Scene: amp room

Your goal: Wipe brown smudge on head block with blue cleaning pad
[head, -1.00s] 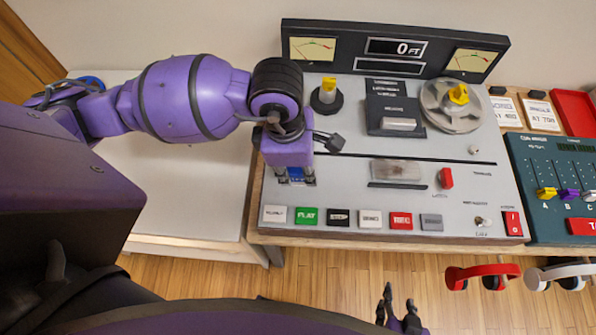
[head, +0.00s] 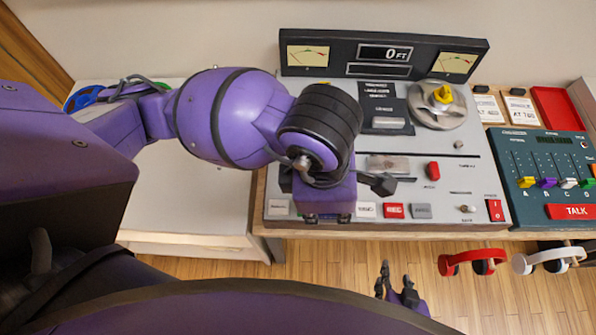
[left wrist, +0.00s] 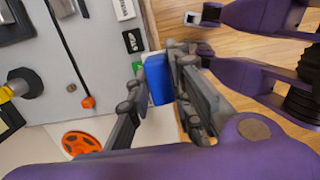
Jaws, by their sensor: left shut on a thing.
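The grey metal block (head: 397,165) that looks like the head block sits on the tape machine's panel (head: 462,185). It has a faint brownish tint; a distinct smudge is too small to make out. My left arm partly covers its surroundings. My left gripper (head: 325,217) is over the panel's front row of buttons, left of and nearer than the block. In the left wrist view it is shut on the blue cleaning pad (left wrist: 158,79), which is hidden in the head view. My right gripper (head: 398,285) is low in front of the counter, empty, with fingers apart.
A meter bridge (head: 383,57) stands behind the panel, with a yellow-topped reel hub (head: 440,103) in front. A red switch (head: 433,171) is right of the block. A teal mixer (head: 545,175) stands further right. Red headphones (head: 470,262) and white headphones (head: 545,260) hang at the front.

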